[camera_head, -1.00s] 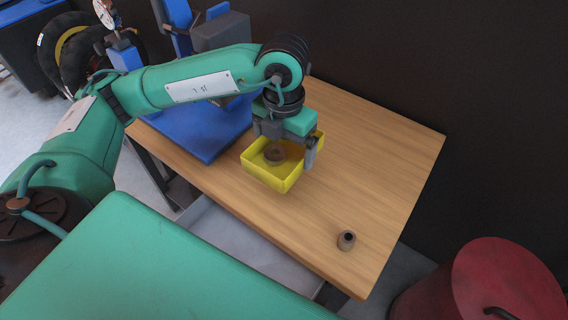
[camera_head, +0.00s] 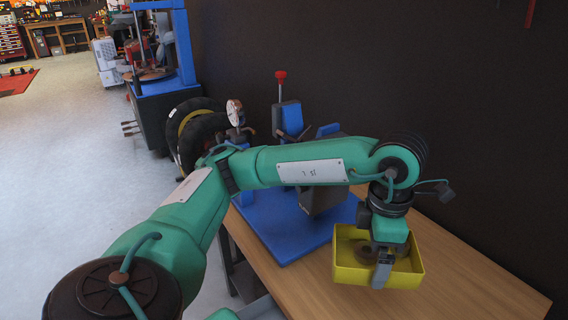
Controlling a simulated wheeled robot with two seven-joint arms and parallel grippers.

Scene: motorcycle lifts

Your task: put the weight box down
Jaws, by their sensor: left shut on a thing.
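The weight box is a yellow open-topped box (camera_head: 350,276) at the lower right of the head view. Brownish round weights (camera_head: 367,252) lie inside it, partly hidden by the gripper. My left gripper (camera_head: 383,270) comes down from above and is shut on the box, one finger showing at its near wall. The other finger is hidden. The box is over the wooden table (camera_head: 460,285); I cannot tell whether its bottom touches the top. My right gripper is out of view.
A blue machine base (camera_head: 275,222) with a grey block and upright parts stands on the table left of the box. Bare wood shows to the right. A dark wall (camera_head: 480,130) rises behind. A tire (camera_head: 190,130) and blue lift (camera_head: 185,50) stand further back left.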

